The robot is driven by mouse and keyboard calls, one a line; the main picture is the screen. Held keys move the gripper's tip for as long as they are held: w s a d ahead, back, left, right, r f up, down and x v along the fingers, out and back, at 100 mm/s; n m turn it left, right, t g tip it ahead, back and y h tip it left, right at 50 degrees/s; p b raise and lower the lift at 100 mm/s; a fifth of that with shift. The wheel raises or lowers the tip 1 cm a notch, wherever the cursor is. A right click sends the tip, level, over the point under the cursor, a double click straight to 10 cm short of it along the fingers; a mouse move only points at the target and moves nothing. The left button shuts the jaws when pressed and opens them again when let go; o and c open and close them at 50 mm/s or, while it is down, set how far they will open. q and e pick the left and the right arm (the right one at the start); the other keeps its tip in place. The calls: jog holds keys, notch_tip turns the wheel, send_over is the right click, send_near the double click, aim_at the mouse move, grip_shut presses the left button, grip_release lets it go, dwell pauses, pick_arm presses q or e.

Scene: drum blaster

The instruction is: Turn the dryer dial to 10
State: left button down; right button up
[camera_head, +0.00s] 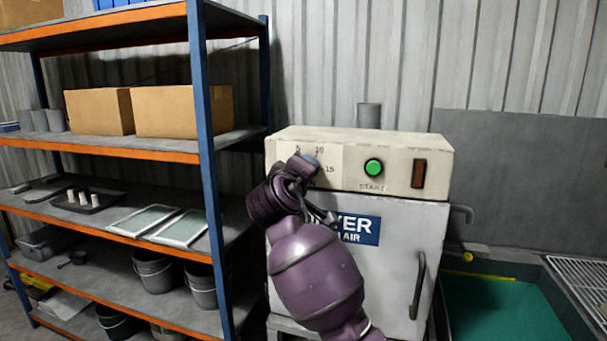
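The dryer (400,220) is a cream and white box with a blue label and a door handle. Its control panel (335,180) has printed numbers 5, 10 and 15 around the dial's place. My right gripper (305,166) is at this panel, in front of the numbers. The purple arm and gripper hide most or all of the dial, so its pointer cannot be read. A small grey-blue part (312,159) shows at the gripper's tip, just below the 10. I cannot tell whether the fingers are closed on the dial. My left gripper is not in view.
A green START button (374,167) and a dark red switch (418,173) are to the right on the panel. A blue-and-orange shelf rack (207,180) with boxes and buckets stands close on the left. A green-lined basin (490,308) is at the lower right.

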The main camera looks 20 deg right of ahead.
jog(key=shift+f, duration=0.15)
dwell(0.3)
jog(key=o, duration=0.9)
jog(key=shift+s, duration=0.1)
jog(key=b+v, duration=0.1)
jog(key=v, duration=0.9)
jog(key=shift+s+a, duration=0.3)
